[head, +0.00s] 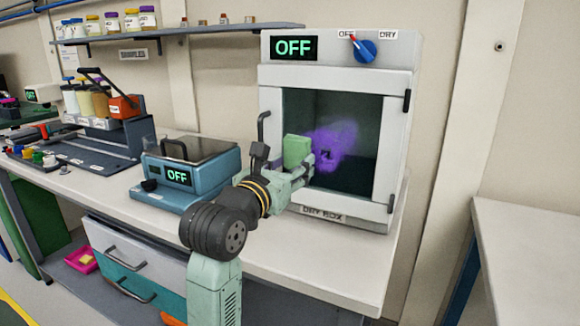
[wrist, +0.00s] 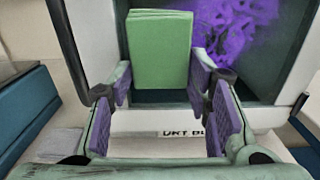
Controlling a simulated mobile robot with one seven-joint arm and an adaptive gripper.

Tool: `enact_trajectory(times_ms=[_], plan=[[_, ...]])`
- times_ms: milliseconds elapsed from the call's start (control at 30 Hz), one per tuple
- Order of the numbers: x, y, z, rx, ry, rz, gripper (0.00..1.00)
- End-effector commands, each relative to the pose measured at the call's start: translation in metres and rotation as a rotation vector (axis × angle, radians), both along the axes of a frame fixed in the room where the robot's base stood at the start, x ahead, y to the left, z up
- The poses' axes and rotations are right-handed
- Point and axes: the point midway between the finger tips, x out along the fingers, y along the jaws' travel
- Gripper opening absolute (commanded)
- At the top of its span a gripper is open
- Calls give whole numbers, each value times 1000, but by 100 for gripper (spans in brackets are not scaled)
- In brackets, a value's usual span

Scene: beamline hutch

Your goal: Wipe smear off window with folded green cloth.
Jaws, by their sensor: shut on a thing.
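The folded green cloth (head: 297,150) is held upright in front of the left part of the dry box window; it also shows in the wrist view (wrist: 160,50). My gripper (head: 307,172) is shut on the cloth, with its purple-padded fingers (wrist: 160,85) on either side of it. The purple smear (head: 335,147) spreads over the middle of the dark window (head: 360,175), right of the cloth. In the wrist view the smear (wrist: 235,30) is at the upper right. Whether the cloth touches the glass I cannot tell.
The dry box (head: 283,80) reads OFF and has a blue knob (head: 365,51) on top. Its door handle (head: 263,130) stands left of the cloth. A blue device (head: 190,195) reading OFF sits left on the bench (head: 330,255). A shelf (head: 180,32) with jars runs above.

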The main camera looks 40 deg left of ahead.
Motion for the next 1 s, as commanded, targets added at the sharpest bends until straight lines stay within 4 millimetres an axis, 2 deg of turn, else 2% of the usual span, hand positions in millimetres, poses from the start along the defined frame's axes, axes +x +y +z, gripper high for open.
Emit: enact_trajectory(times_ms=[500,1000], plan=[[8,0,0,1,1,0,23],[15,-37,0,1,1,-1,23]])
